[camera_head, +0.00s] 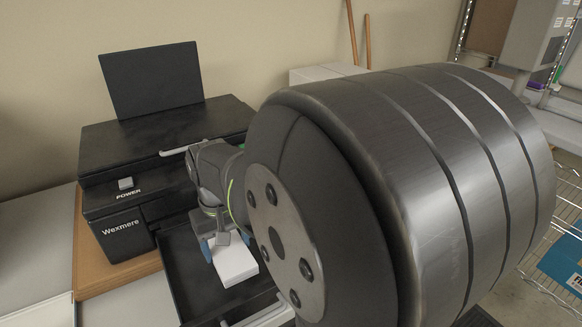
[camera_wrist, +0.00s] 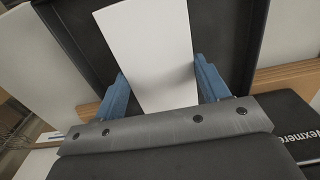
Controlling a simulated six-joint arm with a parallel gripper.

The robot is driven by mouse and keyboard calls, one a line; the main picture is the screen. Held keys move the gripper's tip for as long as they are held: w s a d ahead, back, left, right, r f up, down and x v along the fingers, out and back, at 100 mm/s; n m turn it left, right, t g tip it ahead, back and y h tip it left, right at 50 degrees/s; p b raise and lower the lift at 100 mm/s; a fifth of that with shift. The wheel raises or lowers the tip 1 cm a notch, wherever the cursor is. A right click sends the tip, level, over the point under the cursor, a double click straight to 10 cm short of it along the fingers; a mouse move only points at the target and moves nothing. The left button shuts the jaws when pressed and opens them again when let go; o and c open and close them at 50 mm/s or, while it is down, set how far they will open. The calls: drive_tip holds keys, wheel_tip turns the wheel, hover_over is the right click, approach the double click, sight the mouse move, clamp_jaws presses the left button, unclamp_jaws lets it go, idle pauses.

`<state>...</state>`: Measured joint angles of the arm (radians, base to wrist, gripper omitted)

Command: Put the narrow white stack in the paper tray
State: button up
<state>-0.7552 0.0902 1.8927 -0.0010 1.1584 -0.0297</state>
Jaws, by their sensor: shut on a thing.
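The narrow white stack (camera_head: 236,265) is in my gripper (camera_head: 222,246), over or inside the black paper tray (camera_head: 187,280) pulled out of the printer. In the wrist view the stack (camera_wrist: 150,45) lies between the two blue fingers of my gripper (camera_wrist: 163,88), with its long side pointing away from the wrist. The dark tray floor (camera_wrist: 222,35) shows on both sides of it. I cannot tell whether the stack touches the tray floor. My arm hides the right part of the tray in the head view.
The black Wexmere printer (camera_head: 120,215) stands behind the tray, its lid panel (camera_head: 150,82) raised. A brown board (camera_head: 92,270) lies under it. A wire rack (camera_head: 558,235) with a blue item (camera_head: 565,262) is at the right. Pale counter (camera_head: 35,235) is clear at the left.

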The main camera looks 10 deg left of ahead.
sight(226, 257)
drive_tip(key=shift+a+f, duration=0.2)
drive_tip(key=shift+a, duration=0.1)
drive_tip(key=shift+f, duration=2)
drive_tip(key=o, duration=1.1)
drive_tip(key=shift+f, duration=0.15)
drive_tip(key=shift+o, duration=0.2)
wheel_tip(226, 257, up, 12)
drive_tip(key=shift+r, duration=0.2)
drive_tip(key=shift+f, duration=4.45)
